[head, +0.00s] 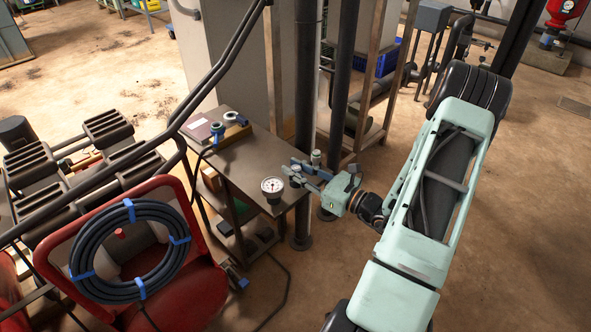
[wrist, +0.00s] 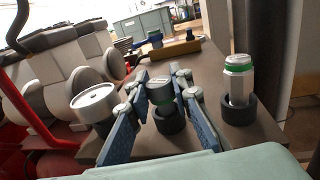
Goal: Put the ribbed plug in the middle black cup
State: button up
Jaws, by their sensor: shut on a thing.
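In the head view my gripper (head: 308,174) is over the table's near right corner, and the plug is too small to make out clearly.
A white-faced gauge (wrist: 94,97) stands left of the middle cup. A silver green-banded cylinder (wrist: 238,75) stands upright in the right black cup (wrist: 239,110). A wooden block (head: 236,132) lies farther back on the metal table (head: 245,162).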

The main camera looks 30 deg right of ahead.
jog(key=o, duration=0.8)
jog(key=shift+f, duration=0.1)
jog(key=shift+r, duration=0.25)
jog(key=p+v, duration=0.1)
jog(key=v, duration=0.5)
jog(key=p+v, duration=0.1)
jog(key=v, duration=0.5)
jog(key=shift+f, duration=0.2)
jog(key=shift+a+r, duration=0.1)
